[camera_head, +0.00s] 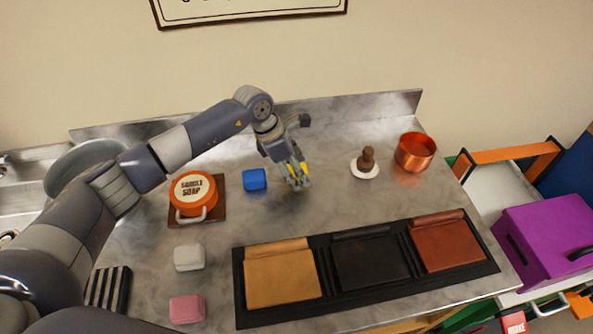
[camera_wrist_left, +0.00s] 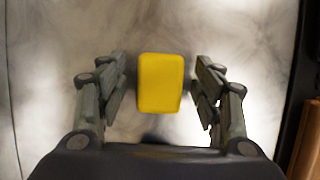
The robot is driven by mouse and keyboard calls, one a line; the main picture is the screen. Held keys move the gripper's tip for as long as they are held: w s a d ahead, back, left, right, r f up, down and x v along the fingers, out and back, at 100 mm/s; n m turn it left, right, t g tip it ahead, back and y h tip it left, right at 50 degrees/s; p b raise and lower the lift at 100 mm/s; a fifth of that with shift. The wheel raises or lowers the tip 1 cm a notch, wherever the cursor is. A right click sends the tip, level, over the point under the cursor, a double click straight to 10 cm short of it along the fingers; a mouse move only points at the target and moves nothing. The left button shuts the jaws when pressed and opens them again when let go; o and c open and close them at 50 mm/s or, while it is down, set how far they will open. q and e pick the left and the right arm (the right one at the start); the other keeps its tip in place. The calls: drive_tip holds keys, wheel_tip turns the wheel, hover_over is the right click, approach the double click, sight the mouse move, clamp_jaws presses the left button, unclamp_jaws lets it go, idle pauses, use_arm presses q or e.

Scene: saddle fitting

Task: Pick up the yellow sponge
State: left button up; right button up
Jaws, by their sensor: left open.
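The yellow sponge (camera_wrist_left: 160,83) is a small rounded block on the grey marbled counter. In the left wrist view it sits between the two fingers of my left gripper (camera_wrist_left: 159,92), with a gap on each side. In the head view my left gripper (camera_head: 297,178) points down at the counter's middle. Yellow patches of the sponge (camera_head: 303,169) show there between and beside the fingers, which hide most of it. The gripper is open. My right gripper is in neither view.
A blue sponge (camera_head: 255,180) lies just left of the gripper, beside an orange soap tin (camera_head: 194,190). White (camera_head: 188,257) and pink (camera_head: 187,309) sponges lie nearer. A brown-knobbed tool (camera_head: 367,160) and copper pot (camera_head: 415,152) stand right. A black tray (camera_head: 328,313) holds leather pieces in front.

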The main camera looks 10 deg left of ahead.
use_arm(q)
drive_tip(key=c, duration=1.1)
drive_tip(key=shift+o, duration=0.2)
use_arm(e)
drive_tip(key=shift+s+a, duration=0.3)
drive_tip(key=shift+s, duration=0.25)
use_arm(q)
drive_tip(key=shift+r, duration=0.15)
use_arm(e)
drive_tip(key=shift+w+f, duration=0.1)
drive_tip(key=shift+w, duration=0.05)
use_arm(q)
wheel_tip(320, 180, up, 10)
drive_tip(key=shift+f+b, duration=0.1)
drive_tip(key=shift+b, duration=1.15)
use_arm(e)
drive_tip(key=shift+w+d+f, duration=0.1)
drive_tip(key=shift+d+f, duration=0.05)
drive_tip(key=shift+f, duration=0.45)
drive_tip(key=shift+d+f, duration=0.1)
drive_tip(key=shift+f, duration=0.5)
use_arm(q)
drive_tip(key=shift+o, duration=0.2)
